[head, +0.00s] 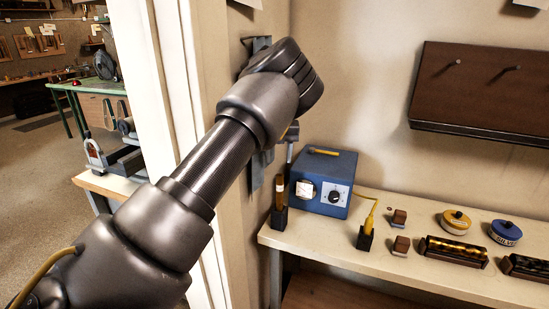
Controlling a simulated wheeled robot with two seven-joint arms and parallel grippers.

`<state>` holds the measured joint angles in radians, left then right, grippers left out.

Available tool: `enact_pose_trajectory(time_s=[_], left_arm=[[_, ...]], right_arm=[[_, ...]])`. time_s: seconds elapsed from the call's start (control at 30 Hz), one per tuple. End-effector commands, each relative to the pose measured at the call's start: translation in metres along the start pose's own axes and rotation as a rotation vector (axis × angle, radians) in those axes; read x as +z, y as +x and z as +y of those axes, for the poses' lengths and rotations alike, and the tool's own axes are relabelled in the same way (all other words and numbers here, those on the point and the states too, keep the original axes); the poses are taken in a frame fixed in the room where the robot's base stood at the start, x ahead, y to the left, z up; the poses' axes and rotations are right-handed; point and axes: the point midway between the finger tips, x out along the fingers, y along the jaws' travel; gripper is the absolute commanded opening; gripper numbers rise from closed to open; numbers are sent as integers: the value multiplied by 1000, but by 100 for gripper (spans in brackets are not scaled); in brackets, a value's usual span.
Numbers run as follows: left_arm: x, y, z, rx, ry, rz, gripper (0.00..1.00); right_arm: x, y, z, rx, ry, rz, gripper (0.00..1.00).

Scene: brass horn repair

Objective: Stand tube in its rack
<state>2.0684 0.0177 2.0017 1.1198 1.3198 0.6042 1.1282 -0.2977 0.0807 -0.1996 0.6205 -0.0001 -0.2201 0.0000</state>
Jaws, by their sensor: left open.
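My left gripper (273,165) hangs in front of the wall, left of the blue box, mostly hidden behind my left wrist. It is open, and I see nothing held in it. Just below it, a slim brown and amber tube (280,190) with a pale band stands upright in a small black holder (280,218) at the bench's left end. I cannot tell whether the gripper touches the tube. This holder is the only rack-like thing I see with an upright tube in it. My right gripper is out of view.
The pale bench (330,244) carries a blue box (325,180) with a dial, a second black holder (366,238) with a yellow cord, small brown blocks, a yellow tin (455,221), a blue tin (505,232) and a brass roll (455,248). A doorway edge stands at left.

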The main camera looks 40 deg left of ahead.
Motion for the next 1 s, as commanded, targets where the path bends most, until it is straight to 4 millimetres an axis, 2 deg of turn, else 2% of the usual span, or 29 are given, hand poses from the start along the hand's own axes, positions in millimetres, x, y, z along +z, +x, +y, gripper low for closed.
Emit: enact_pose_trajectory(time_s=[0.03, 0.13, 0.37, 0.47, 0.8, 1.0], left_arm=[[-9, -5, -4, -7, 15, 32, 46], [-20, -10, -6, -6, 35, 71, 46], [-23, -7, -6, -3, 40, 83, 46], [-24, 5, -5, -1, 37, 84, 46], [-29, 62, -6, -1, 39, 83, 46], [-30, 87, -6, -3, 39, 82, 46]], right_arm=[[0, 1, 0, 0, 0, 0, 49], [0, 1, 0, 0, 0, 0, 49], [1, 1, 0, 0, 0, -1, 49], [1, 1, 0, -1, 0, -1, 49], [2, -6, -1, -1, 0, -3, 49], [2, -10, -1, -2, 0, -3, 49]])
